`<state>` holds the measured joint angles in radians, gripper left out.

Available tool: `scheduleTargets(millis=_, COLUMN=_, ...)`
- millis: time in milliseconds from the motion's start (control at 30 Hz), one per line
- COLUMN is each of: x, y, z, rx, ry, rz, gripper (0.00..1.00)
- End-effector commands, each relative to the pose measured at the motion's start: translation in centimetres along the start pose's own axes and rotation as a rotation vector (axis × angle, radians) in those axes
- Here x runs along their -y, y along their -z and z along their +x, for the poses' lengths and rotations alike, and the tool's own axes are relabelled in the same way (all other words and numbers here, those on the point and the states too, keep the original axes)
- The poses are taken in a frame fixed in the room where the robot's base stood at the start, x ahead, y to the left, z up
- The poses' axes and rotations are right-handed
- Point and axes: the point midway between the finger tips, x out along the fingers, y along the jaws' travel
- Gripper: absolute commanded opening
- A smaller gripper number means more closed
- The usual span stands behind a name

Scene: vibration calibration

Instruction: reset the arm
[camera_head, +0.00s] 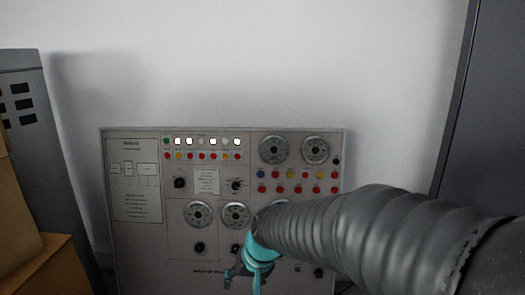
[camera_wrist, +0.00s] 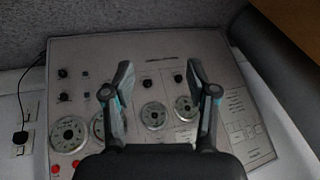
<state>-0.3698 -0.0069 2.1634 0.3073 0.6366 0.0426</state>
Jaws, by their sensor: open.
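My gripper (camera_wrist: 159,78) is open in the wrist view, with its two fingers spread apart and nothing between them. Behind the fingers is a grey control panel (camera_wrist: 160,50), seen upside down, with dials and knobs. In the head view the same panel (camera_head: 140,238) stands upright against the wall. My arm, in a dark ribbed sleeve, comes in from the right and hides the panel's lower right part. My gripper (camera_head: 235,272) shows small and dark beside the teal wrist part, in front of the panel's lower middle. Whether it touches the panel cannot be told.
Cardboard boxes (camera_head: 50,265) are stacked at the lower left, before a grey vented cabinet (camera_head: 35,130). A tall dark cabinet (camera_head: 495,100) stands at the right. A black plug with a cable (camera_wrist: 20,138) shows in the wrist view. The white wall above the panel is bare.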

Motion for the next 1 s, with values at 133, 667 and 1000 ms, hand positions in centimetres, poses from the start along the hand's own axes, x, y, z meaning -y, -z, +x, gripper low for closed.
scheduleTargets(millis=133, x=-4.0, y=-4.6, z=-4.3, rx=0.048, ry=-0.074, rz=-0.055, gripper=0.58)
scheduleTargets(millis=667, x=-13.2, y=-15.3, z=-15.3, rx=-0.068, ry=-0.277, rz=-0.033, gripper=0.58)
scheduleTargets(millis=1000, x=-14.3, y=-15.6, z=-19.0, rx=-0.197, ry=-0.308, rz=0.035, gripper=0.58)
